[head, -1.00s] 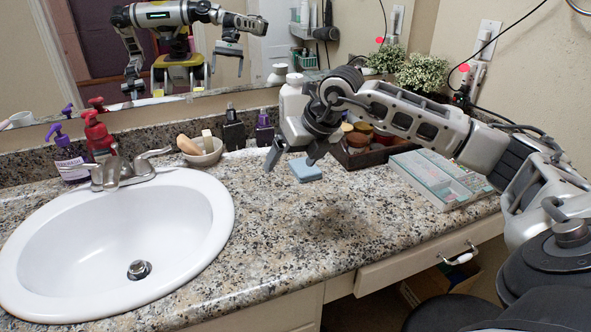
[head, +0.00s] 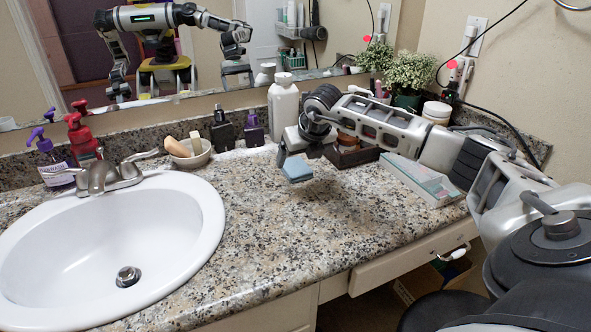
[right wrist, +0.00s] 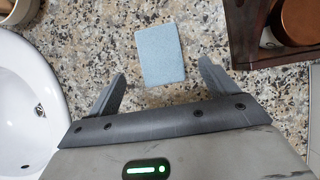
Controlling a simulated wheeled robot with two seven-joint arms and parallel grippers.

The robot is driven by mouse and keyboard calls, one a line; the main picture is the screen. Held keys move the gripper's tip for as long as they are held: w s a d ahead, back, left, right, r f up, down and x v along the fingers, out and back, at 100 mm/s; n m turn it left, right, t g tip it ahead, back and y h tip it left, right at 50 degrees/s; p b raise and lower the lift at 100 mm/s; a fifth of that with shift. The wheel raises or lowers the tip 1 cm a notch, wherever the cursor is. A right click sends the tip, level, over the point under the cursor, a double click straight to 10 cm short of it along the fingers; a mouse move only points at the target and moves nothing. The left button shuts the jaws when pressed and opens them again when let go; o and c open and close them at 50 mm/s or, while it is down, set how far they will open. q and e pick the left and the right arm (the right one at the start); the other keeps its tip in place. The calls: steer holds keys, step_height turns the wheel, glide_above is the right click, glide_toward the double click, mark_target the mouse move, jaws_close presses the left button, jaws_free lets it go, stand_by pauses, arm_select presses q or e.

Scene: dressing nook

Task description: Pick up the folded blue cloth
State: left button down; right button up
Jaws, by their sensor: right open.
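The folded blue cloth (head: 298,169) lies on the speckled stone counter (head: 270,225), right of the sink. In the right wrist view the light blue cloth (right wrist: 161,53) shows as a flat rectangle. My right gripper (head: 298,152) is just behind and above the cloth in the head view. My left gripper is not directly in view.
The white sink (head: 45,230) is at left. A dark tray with jars (head: 358,157) and a pale flat box (head: 418,181) sit near my right arm. A white bottle (head: 283,104), dark bottles and a bowl (head: 188,157) stand along the back. The front counter is clear.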

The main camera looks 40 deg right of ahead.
mark_target(295, 166)
steer(key=x, duration=0.4)
steer(key=shift+w+d+f, duration=0.2)
steer(key=shift+w, duration=0.2)
steer(key=c, duration=1.1)
steer(key=shift+c, duration=0.2)
